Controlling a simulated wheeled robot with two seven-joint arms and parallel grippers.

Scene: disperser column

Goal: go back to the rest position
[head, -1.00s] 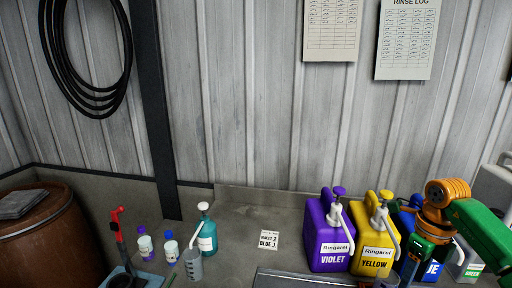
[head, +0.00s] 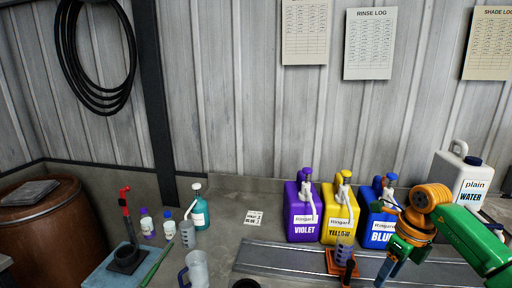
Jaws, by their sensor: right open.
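My right gripper (head: 384,277) hangs from the orange and green arm at the right. Its fingers point down, apart and with nothing seen between them, in front of the blue jug (head: 377,226). The violet jug (head: 303,218) and yellow jug (head: 338,220) stand upright to its left, each with a pump on top. A clear cup (head: 343,250) stands at an orange holder (head: 333,265) on the metal rail, left of the gripper. My left gripper is not in view.
A metal rail (head: 270,256) runs along the bench front. A water jug (head: 458,180) stands behind my right arm. At left are a blue tray (head: 100,277) with a red-handled stand, small bottles, a teal pump bottle (head: 200,214) and a clear jug (head: 197,268). A note card (head: 253,218) lies mid-bench.

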